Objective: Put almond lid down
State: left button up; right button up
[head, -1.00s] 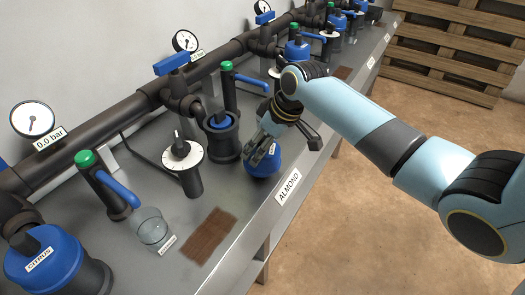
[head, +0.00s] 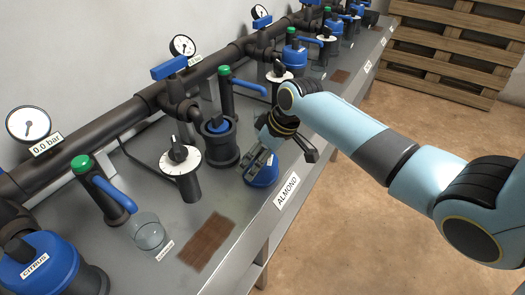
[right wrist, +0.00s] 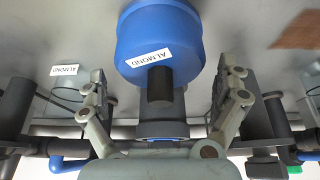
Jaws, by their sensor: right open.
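The blue almond lid (head: 266,178) rests on the grey bench near its front edge, beside the ALMOND label. In the right wrist view the lid (right wrist: 158,32) carries an ALMOND tag and a black knob (right wrist: 160,86). My right gripper (head: 257,166) is over the lid and partly hides it. In the right wrist view its fingers are spread apart, one on each side of the knob, with gaps between. The open almond filter body (head: 221,142) stands just behind and left of the lid. My left gripper is out of view.
A brown mesh patch (head: 207,241) and a clear cup (head: 148,232) lie left of the lid. A dial (head: 181,160), a green-topped valve with blue lever (head: 105,188) and the citrus filter lid (head: 38,262) stand on the bench. Pipes run along the wall.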

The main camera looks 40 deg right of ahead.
jog(key=p+v, duration=0.1)
jog(key=v, duration=1.1)
jog(key=shift+p, duration=0.35)
